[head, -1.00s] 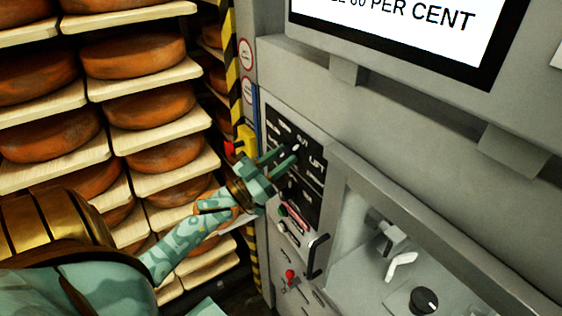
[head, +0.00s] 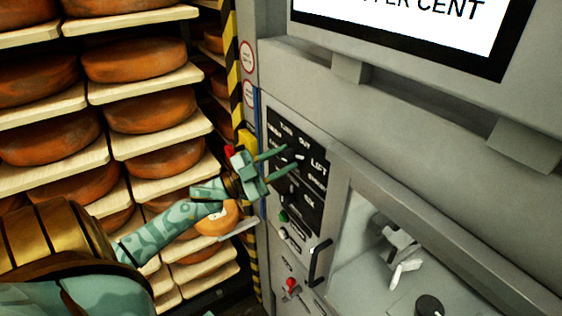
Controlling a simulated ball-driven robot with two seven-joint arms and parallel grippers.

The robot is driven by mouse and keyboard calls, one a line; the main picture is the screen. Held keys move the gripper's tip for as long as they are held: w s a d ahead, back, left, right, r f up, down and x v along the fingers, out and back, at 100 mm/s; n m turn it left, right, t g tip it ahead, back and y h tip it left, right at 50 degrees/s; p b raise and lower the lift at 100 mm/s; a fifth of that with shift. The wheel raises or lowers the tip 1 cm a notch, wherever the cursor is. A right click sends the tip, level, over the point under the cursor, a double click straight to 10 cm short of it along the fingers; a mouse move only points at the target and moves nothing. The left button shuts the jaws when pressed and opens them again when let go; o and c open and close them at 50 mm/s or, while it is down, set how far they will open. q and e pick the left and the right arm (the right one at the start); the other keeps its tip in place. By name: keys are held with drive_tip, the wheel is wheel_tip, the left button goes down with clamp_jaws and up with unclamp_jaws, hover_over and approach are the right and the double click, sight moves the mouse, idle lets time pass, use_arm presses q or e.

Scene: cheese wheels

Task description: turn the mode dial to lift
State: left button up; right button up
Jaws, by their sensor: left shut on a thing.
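The mode dial (head: 294,155) is a small dark knob on a black panel (head: 312,206) on the grey machine. White words ring it; OUT is above it and LIFT is to its right. My left gripper (head: 291,156) comes in from the left, with its two green fingers on either side of the dial, shut on it. The fingers hide much of the knob, and I cannot tell exactly where its pointer stands. My right gripper is not in view.
Below the dial are a green button (head: 284,216), a black handle (head: 319,262) and a red-tipped lever (head: 291,286). A recess at lower right holds a pale lever (head: 404,271). Shelves of orange cheese wheels (head: 137,60) fill the left. A screen (head: 410,22) is above.

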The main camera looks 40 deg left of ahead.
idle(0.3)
use_arm(q)
drive_tip(key=o, duration=1)
drive_tip(key=shift+c, duration=0.2)
drive_tip(key=shift+s, duration=0.1)
drive_tip(key=shift+s+a+f, duration=0.2)
drive_tip(key=shift+s+f, duration=0.05)
drive_tip(key=b+v, duration=0.4)
drive_tip(key=v, duration=1.1)
drive_tip(key=shift+s, duration=0.25)
drive_tip(key=shift+a, duration=0.15)
